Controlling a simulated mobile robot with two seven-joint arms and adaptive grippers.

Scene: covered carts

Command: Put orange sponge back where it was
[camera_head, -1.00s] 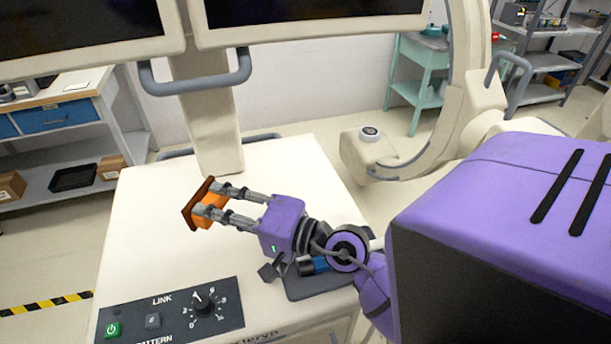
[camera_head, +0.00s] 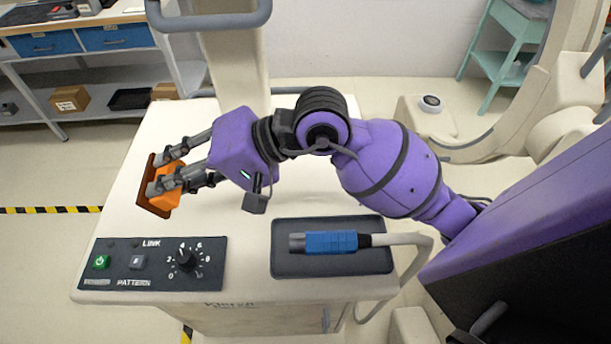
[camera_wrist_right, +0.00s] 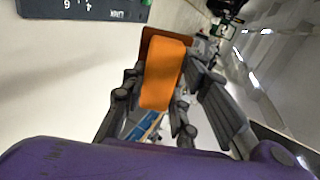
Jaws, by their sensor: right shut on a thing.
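The orange sponge (camera_head: 168,186) has a dark brown layer on its far side. My right gripper (camera_head: 163,174) is shut on it, with one finger on either side, over the left part of the white cart top (camera_head: 245,215). I cannot tell whether the sponge touches the top. In the right wrist view the orange sponge (camera_wrist_right: 163,75) sits between the fingers of my right gripper (camera_wrist_right: 160,88), its brown layer showing beyond it. My left gripper is not in view.
A control panel (camera_head: 150,264) with a knob lies at the cart's front left. A dark tray (camera_head: 290,265) holding a blue-and-grey cabled probe (camera_head: 330,242) is at the front right. A grey handle (camera_head: 208,18) and column stand behind. The cart top between is mostly clear.

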